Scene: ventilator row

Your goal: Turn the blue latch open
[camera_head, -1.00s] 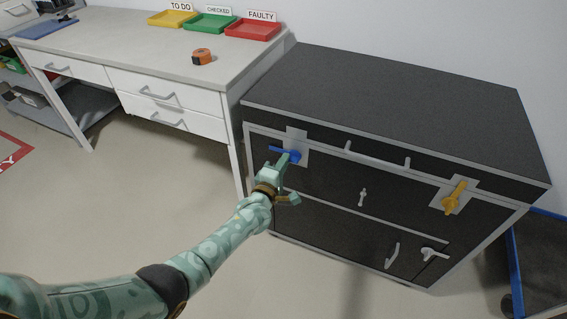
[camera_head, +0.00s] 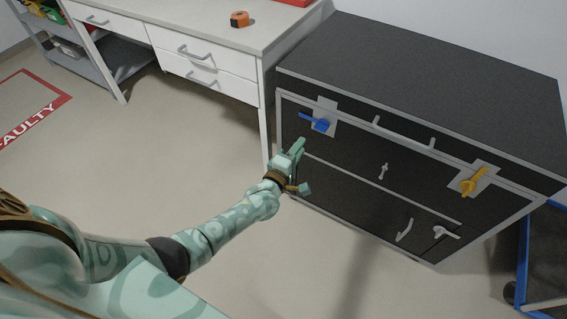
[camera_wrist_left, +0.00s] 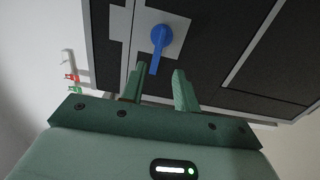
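The blue latch (camera_head: 320,124) is on a pale plate at the upper left of the black cabinet's front. Its handle points left in the head view. In the left wrist view the blue latch (camera_wrist_left: 160,38) shows with its handle pointing down towards my fingers. My left gripper (camera_head: 299,147) is just below the latch in the head view, apart from it. In the left wrist view the two fingers of my left gripper (camera_wrist_left: 160,72) are spread with nothing held between them. The handle's tip appears near the gap between the fingertips. My right gripper is not in view.
The black cabinet (camera_head: 420,70) also has a yellow latch (camera_head: 472,182) at the right, a long bar handle (camera_head: 403,134) and small grey handles. A white desk (camera_head: 215,35) with drawers stands close at its left, carrying an orange tape measure (camera_head: 239,19). Open floor lies in front.

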